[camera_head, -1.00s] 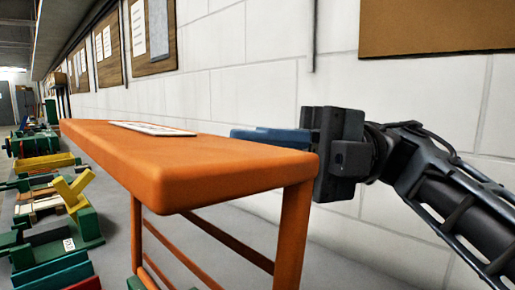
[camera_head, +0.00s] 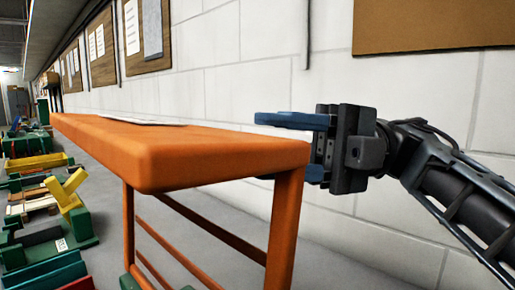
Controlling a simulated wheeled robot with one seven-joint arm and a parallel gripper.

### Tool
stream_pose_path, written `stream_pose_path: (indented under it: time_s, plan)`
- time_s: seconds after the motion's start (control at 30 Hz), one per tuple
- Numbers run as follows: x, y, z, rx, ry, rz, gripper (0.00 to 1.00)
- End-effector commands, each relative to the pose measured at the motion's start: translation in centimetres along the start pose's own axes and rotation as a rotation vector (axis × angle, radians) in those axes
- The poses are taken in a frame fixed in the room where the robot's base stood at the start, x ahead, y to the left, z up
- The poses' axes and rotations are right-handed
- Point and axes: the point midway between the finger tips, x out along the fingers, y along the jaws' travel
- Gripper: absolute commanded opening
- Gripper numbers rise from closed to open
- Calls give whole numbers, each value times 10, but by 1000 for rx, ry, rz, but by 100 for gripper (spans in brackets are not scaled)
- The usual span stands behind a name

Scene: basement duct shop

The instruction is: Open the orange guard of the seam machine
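The orange guard (camera_head: 170,154) of the seam machine is a long flat-topped cover on an open frame of orange legs and rails. It runs from the near centre to the far left, with its top level. My gripper (camera_head: 262,147) is at the guard's near right end, on the wall side. Its blue fingers are spread: the upper one is above the level of the top, the lower one below it, partly hidden behind the near right leg. I cannot tell whether the fingers touch the guard. Nothing shows held between them.
A white sheet (camera_head: 140,122) lies on the guard's top. Green, yellow and red machine parts (camera_head: 66,198) stand along the left. A white block wall (camera_head: 240,60) with boards runs close behind the guard and my arm.

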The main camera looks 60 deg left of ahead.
Motion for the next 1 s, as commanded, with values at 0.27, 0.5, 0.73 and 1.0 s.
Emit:
stream_pose_path:
  time_s: [0.27,0.5,0.73,1.0]
  plan:
    - [-38,-1,1,1,-2,0,40]
    - [-48,0,0,0,0,0,40]
    - [-48,0,0,0,0,0,40]
    - [-48,-1,0,0,0,0,40]
